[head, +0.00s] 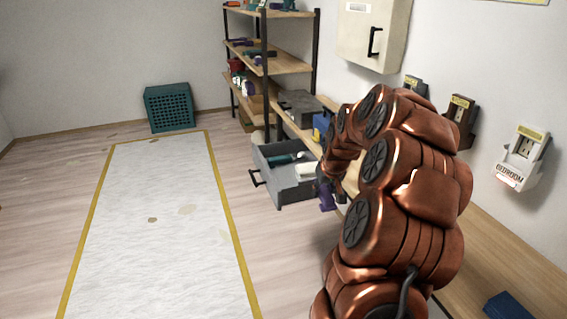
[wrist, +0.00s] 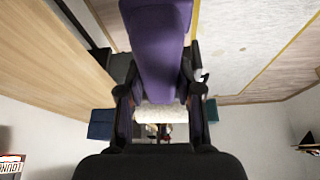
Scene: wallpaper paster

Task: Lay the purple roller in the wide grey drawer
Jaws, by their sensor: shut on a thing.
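The purple roller (wrist: 158,50) fills the upper middle of the wrist view, between the two fingers of my gripper (wrist: 160,100). A white cylindrical part (wrist: 160,113) shows just below the purple part. In the head view, a small piece of the purple roller (head: 327,202) shows below my gripper (head: 324,187), which my arm partly hides. The wide grey drawer (head: 283,192) is pulled open, left of my gripper. A teal-handled tool (head: 281,160) and a white item (head: 306,171) lie in it. The roller appears just right of the drawer's right end, apart from it.
A wooden bench (head: 500,245) runs along the right wall, with a dark blue item (head: 510,306) on it. A shelf rack (head: 266,70) stands behind the drawer. A teal crate (head: 169,107) stands at the back. A pale sheet with yellow edges (head: 155,230) covers the open floor left.

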